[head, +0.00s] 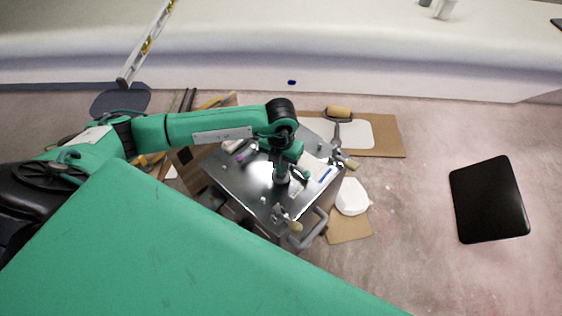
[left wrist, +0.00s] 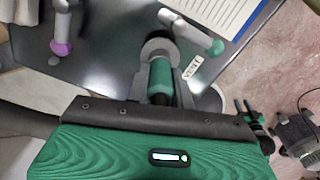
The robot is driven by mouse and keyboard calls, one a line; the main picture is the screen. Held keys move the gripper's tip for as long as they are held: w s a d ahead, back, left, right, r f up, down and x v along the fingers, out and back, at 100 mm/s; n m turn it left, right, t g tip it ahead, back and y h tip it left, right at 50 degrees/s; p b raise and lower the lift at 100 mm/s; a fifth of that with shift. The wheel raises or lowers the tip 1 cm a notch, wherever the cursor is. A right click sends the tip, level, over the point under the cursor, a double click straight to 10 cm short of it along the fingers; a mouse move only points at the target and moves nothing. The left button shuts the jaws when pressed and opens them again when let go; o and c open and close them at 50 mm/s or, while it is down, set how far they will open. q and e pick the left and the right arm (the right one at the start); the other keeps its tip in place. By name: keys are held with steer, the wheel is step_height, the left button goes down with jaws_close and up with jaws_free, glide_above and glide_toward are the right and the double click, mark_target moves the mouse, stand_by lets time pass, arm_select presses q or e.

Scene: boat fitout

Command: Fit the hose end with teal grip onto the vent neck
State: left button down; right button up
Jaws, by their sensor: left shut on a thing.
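My left gripper (head: 283,172) points down over the dark metal tabletop (head: 246,188). In the left wrist view its fingers (left wrist: 160,80) are shut on a teal grip (left wrist: 161,74), which I take as the hose end. A round grey collar (left wrist: 158,45) shows just beyond the grip; I cannot tell whether it belongs to the hose end or is the vent neck. A grey tube with a green tip (left wrist: 217,46) lies close by to the right. A grey piece with a purple tip (left wrist: 61,48) is to the left. My right gripper is in neither view.
A white sheet with blue lines (left wrist: 222,12) lies on the tabletop. Brass-coloured knobs (head: 295,227) and a grey handle (head: 314,228) stand at its edge. A black panel (head: 489,200) lies on open floor at right.

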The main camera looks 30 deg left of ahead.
arm_select(q)
steer(key=shift+f, duration=0.3)
stand_by(0.4)
steer(key=shift+f+b, duration=0.5)
steer(key=c, duration=0.6)
jaws_free()
steer(key=shift+r+p, duration=2.85)
steer(key=shift+r, duration=1.45)
